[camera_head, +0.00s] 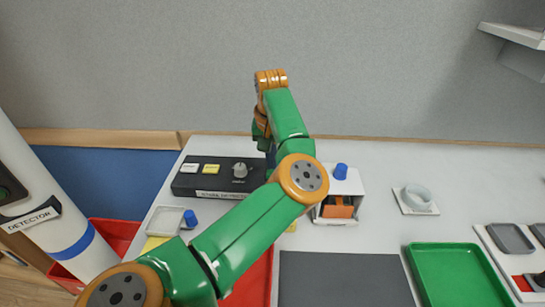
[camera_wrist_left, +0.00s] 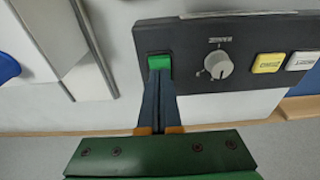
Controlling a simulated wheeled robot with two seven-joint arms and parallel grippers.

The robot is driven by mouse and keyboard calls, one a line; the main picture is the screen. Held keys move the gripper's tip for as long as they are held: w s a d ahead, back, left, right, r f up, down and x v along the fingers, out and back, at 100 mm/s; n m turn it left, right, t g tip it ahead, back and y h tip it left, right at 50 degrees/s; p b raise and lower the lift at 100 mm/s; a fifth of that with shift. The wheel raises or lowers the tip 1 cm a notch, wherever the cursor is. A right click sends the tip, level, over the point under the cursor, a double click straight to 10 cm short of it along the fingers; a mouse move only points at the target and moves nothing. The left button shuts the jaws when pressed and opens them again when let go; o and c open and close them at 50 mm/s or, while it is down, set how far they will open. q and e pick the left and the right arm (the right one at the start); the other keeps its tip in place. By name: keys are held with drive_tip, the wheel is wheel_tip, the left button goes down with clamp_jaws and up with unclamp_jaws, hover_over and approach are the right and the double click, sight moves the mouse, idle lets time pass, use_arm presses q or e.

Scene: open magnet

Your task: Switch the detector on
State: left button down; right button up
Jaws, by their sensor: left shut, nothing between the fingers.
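A black control panel (camera_head: 215,188) lies on the white table at the back left, with a white button (camera_head: 190,167), a yellow button (camera_head: 211,168) and a grey knob (camera_head: 240,170). A green switch (camera_wrist_left: 160,62) shows at the panel's end in the left wrist view. My left gripper (camera_wrist_left: 160,74) is shut and empty, its fingertips at the switch's edge; I cannot tell whether they touch it. In the head view my arm mostly hides the left gripper (camera_head: 269,158) and the switch. A white column (camera_head: 55,215) at far left is labelled DETECTOR. My right gripper is not in view.
A white box with a blue knob (camera_head: 340,172) stands right of my arm. A white ring (camera_head: 416,196) sits on a pad. A green tray (camera_head: 455,275), a dark mat (camera_head: 345,280) and a clear box (camera_head: 165,220) lie nearer. The wall is close behind the table.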

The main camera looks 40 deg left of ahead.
use_arm(q)
drive_tip(key=shift+f+b, duration=0.75)
drive_tip(key=shift+f, duration=0.15)
idle(0.7)
wheel_tip(320, 180, up, 7)
drive_tip(key=p, duration=0.6)
